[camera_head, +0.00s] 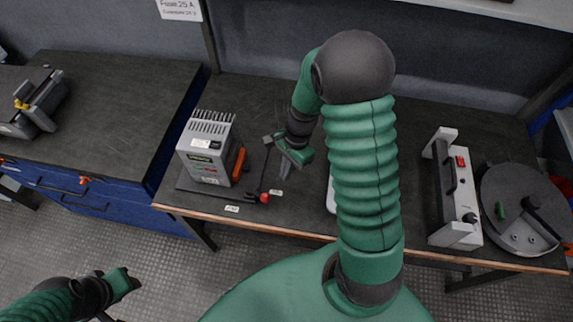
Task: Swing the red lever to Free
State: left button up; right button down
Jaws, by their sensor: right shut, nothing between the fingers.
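The capacitor bank (205,150) is a grey finned box on a dark base plate at the left of the bench. A dark lever rod ends in a red knob (265,198) near the bench's front edge, between two small white labels (232,208) whose text is too small to read. My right gripper (272,142) is shut and empty, just right of the box and beyond the red knob, apart from the knob. I cannot tell whether it touches the rod. My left gripper (115,295) is at the lower left, over the floor; its fingers are unclear.
An orange-red handle (238,163) stands at the box's right side. A grey device with a red switch (450,190) and a round drum (522,208) stand at the right. A blue cabinet (125,205) is at the left. My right arm hides the bench's middle.

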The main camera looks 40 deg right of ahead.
aim_at(260, 195)
jog(key=x, duration=0.4)
jog(key=shift+s+d+f+b, duration=0.1)
jog(key=shift+d+f+b, duration=0.1)
jog(key=shift+b, duration=0.15)
jog(key=shift+a+r, duration=0.15)
jog(key=shift+a, duration=1)
jog(key=shift+a+r, duration=0.15)
jog(key=shift+a, duration=0.75)
